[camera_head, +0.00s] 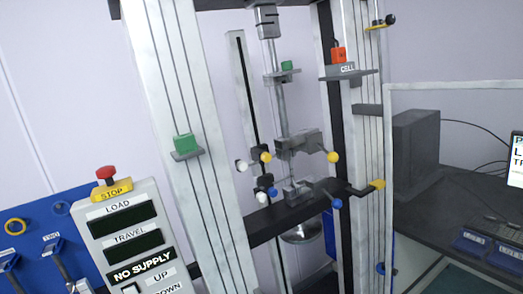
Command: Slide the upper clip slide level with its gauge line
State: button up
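The likely upper clip slide (259,151) is a small dark block on a narrow upright rail (240,85) with a dark slot, between the two big columns. It has a yellow ball and a white ball at its ends. A similar dark block (264,181) with a blue ball and a white ball sits just below it. I cannot make out a gauge line at this distance. My gripper is not in view.
Right of the clips are an upper grip (298,143) with a yellow ball handle and a lower grip (300,192) with a blue one. A control panel (122,222) with a red stop button (106,173) stands front left. A desk (465,205) is at right.

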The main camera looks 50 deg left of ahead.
aim_at(260, 153)
jog(key=u, duration=0.4)
jog(key=i, duration=1)
jog(key=u, duration=0.55)
